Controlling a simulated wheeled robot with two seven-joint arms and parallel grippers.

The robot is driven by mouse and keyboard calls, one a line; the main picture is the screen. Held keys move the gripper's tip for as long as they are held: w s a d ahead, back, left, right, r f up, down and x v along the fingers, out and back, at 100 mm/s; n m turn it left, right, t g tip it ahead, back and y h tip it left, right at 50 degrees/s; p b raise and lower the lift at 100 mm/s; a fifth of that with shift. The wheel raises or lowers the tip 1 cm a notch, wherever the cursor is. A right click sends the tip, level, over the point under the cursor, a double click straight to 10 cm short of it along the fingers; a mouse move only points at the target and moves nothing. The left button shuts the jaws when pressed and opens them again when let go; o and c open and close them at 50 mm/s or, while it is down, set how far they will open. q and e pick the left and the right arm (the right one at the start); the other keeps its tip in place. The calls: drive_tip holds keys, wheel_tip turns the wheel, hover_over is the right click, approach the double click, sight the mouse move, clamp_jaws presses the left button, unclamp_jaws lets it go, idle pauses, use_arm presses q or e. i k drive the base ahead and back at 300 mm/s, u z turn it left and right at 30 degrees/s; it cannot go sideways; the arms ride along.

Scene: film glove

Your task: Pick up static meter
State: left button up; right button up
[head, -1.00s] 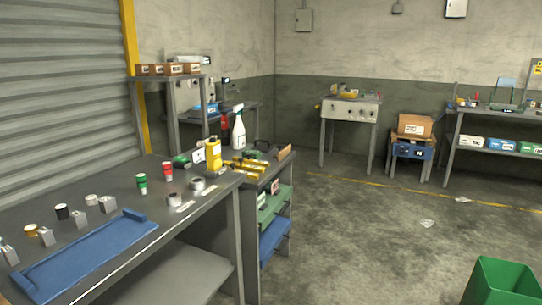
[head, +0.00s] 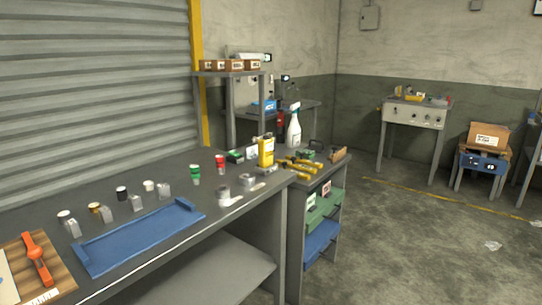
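A yellow upright device (head: 266,152) with a pale panel stands near the far right end of the grey workbench (head: 160,172). It looks like the static meter, but I cannot read any label on it. A small white-faced item (head: 251,153) and a green and black item (head: 235,156) are just left of it. Neither of my grippers is in view.
A blue tray mat (head: 140,237) lies along the bench front. Small cans and metal blocks line up behind it. An orange tool (head: 37,258) lies on a wooden board at left. A white spray bottle (head: 294,128) stands behind the yellow device.

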sight(265, 145)
drive_tip(key=u, duration=0.05)
drive_tip(key=i, duration=1.55)
drive_tip(key=u, duration=0.9)
